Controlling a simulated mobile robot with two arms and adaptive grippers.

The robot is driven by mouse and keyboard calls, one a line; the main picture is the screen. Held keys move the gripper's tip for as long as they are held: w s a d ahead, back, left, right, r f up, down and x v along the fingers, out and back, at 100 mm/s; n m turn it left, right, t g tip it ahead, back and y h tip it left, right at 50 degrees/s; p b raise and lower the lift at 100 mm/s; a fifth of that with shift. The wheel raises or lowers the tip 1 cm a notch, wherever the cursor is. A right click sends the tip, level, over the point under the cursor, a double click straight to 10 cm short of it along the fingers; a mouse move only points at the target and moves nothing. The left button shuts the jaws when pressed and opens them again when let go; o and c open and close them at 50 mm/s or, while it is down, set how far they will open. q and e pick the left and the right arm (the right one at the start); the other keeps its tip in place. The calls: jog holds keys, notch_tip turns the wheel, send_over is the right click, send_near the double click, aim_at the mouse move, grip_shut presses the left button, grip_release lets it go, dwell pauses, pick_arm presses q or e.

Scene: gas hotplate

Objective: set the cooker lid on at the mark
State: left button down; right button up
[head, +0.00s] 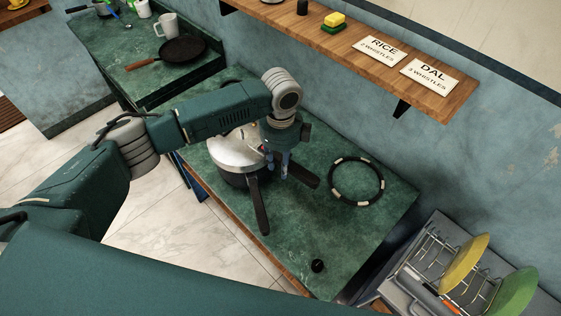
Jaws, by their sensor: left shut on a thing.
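The silver cooker lid (222,152) is over the dark cooker pot (232,180) on the green counter. Whether it is seated or slightly raised I cannot tell. One black handle (260,207) points toward the front of the counter. A second black handle (304,176) points to the right, so the two are apart, not lined up. My left gripper (279,162) points down at the lid's right side, shut on the lid near the root of the right-pointing handle. My arm hides part of the lid, and I cannot make out the mark. My right gripper is not in view.
A black ring with pale segments (334,184) lies right of the cooker. A small black knob-like piece (318,266) lies near the front edge. A dish rack (440,272) stands at lower right. A wooden shelf (442,101) with RICE and DAL cards hangs above.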

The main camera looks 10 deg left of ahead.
pick_arm(q)
jog(key=shift+f, duration=0.65)
jog(key=c, duration=1.2)
grip_release()
notch_tip(320, 180, up, 12)
jog(key=shift+r, duration=0.1)
